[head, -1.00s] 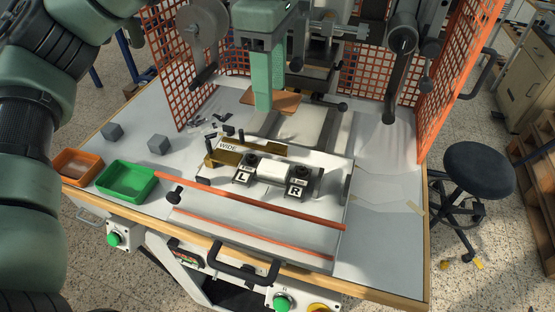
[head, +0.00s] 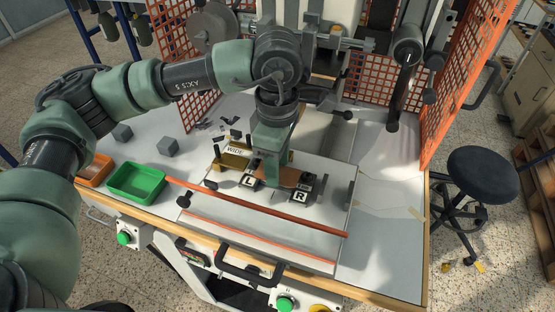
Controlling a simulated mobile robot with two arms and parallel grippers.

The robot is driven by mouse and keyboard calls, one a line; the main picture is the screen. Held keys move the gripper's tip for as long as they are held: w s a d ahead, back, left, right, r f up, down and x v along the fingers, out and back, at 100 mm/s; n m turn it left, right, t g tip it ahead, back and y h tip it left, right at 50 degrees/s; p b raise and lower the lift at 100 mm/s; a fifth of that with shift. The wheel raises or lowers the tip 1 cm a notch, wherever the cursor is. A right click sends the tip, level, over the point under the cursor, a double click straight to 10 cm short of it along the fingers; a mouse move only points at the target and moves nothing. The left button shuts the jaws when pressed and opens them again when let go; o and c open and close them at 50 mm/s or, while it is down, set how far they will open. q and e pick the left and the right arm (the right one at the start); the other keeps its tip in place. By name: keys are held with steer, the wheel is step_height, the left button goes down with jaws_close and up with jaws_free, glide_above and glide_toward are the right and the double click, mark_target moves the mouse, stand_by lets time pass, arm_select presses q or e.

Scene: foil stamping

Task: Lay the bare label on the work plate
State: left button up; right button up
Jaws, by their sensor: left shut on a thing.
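The bare label (head: 296,177) is a flat brown piece. My left gripper (head: 270,180) comes down from above and is shut on it. The label is between the black blocks marked L (head: 249,182) and R (head: 300,196), over the spot of a small pale pad that it and the gripper now hide. I cannot tell whether the label touches the surface beneath. The blocks stand on a large pale plate (head: 325,210) on the bench. My right gripper is not in view.
A brass bar marked WIDE (head: 234,162) lies behind the L block. An orange rail (head: 260,208) crosses in front. A green bin (head: 137,182), an orange bin (head: 96,169) and grey cubes (head: 168,147) sit at left. The bench's right side is mostly clear.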

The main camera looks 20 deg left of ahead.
arm_select(q)
steer(key=shift+f, duration=0.1)
steer(key=shift+f+b, duration=0.1)
steer(key=shift+b, duration=0.2)
steer(key=o, duration=1.1)
steer(key=shift+o, duration=0.2)
steer(key=shift+r, duration=0.4)
step_height(320, 180, up, 12)
steer(key=b, duration=0.2)
steer(key=shift+f, duration=0.15)
steer(key=shift+f, duration=0.1)
